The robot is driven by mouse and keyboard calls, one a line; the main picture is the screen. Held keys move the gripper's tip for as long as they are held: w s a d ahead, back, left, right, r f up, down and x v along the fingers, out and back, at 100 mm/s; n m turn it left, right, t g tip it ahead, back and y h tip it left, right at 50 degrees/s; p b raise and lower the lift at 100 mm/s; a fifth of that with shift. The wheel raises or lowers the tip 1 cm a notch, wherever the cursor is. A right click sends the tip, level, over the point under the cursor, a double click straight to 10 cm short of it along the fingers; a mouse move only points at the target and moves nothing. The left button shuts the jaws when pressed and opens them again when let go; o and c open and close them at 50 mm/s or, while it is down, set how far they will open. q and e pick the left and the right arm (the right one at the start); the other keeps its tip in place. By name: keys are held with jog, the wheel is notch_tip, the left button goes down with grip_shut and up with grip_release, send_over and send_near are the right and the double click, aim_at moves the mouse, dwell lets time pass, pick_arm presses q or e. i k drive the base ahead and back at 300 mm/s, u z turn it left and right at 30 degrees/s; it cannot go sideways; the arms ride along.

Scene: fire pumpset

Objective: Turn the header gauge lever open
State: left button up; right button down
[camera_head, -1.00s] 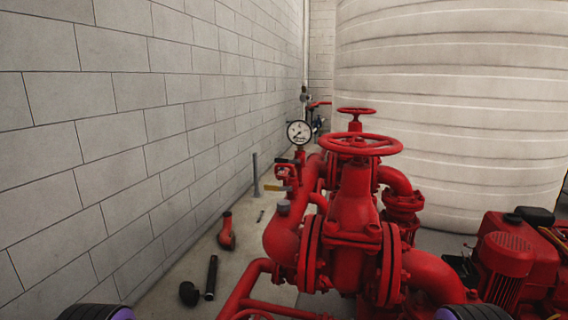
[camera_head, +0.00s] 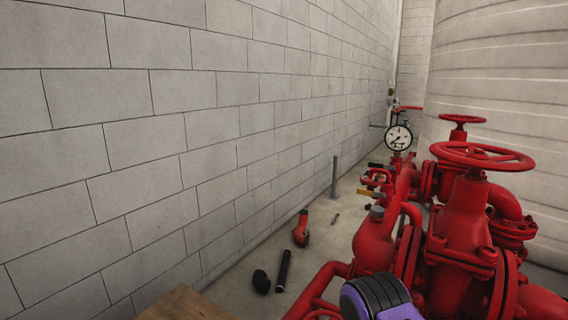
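The round white pressure gauge (camera_head: 398,137) stands on top of the red header pipe, right of the picture's middle. Just below it are small red valve fittings with two short levers pointing left: a dark lever (camera_head: 376,165) above and a yellow lever (camera_head: 365,192) below. I cannot tell from the picture which one is the header gauge lever. Neither of my grippers is in view. Only a black and purple part of my own arm shows at the bottom, well in front of the gauge and levers.
Red handwheels (camera_head: 482,156) and thick red pipes fill the right side. A block wall (camera_head: 150,140) runs along the left. A grey post (camera_head: 334,177), a red fitting (camera_head: 301,228) and a black pipe (camera_head: 283,271) are on the floor. A wooden surface (camera_head: 185,305) shows at bottom left.

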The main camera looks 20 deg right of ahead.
aim_at(371, 164)
jog(key=u, duration=0.55)
jog(key=i, duration=0.95)
jog(key=z, duration=3.35)
